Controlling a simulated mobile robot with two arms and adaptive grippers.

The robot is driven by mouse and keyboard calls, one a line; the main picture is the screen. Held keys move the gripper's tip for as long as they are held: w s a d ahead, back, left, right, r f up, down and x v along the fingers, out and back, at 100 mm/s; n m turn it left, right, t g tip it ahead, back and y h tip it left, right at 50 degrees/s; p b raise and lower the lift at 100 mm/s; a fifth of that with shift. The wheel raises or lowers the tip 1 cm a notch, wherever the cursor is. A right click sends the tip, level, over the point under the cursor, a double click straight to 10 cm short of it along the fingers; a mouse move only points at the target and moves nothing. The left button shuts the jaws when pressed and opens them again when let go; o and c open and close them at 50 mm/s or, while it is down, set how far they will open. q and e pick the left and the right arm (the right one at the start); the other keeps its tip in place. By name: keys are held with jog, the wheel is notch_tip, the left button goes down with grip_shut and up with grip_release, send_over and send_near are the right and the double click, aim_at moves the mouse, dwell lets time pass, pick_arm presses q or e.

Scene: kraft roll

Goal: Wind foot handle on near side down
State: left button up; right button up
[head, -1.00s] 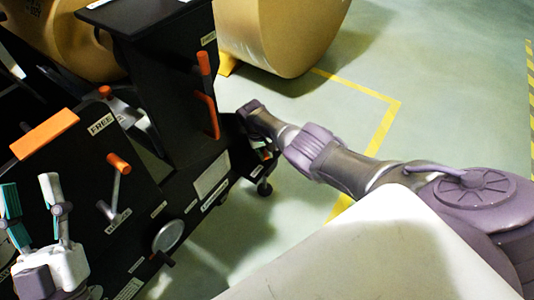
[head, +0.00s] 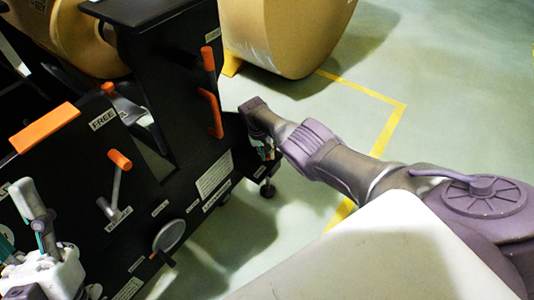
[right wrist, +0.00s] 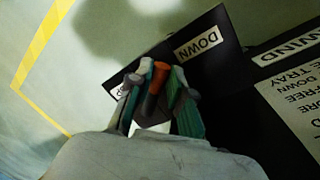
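The foot handle (right wrist: 158,74) shows as an orange grip low on the near side of the black machine, beside a plate with a DOWN label (right wrist: 198,46). My right gripper (right wrist: 157,84) has its grey and teal fingers on both sides of that grip and looks closed on it. In the head view my right gripper (head: 262,148) is at the machine's lower right end, with the handle hidden behind it. A second label beside the fingers is partly covered. My left gripper (head: 22,222) is at the lower left with its fingers apart, partly cut off by the frame edge.
The black machine (head: 160,50) carries other orange handles: a crank (head: 119,160), an upright lever (head: 209,60) and a wide bar (head: 45,127). A round disc (head: 169,236) sits low on its side. A large brown roll (head: 288,35) stands behind.

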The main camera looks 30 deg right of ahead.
aim_at(267, 156)
jog(key=o, duration=0.4)
notch_tip(267, 156, up, 10)
dwell(0.6)
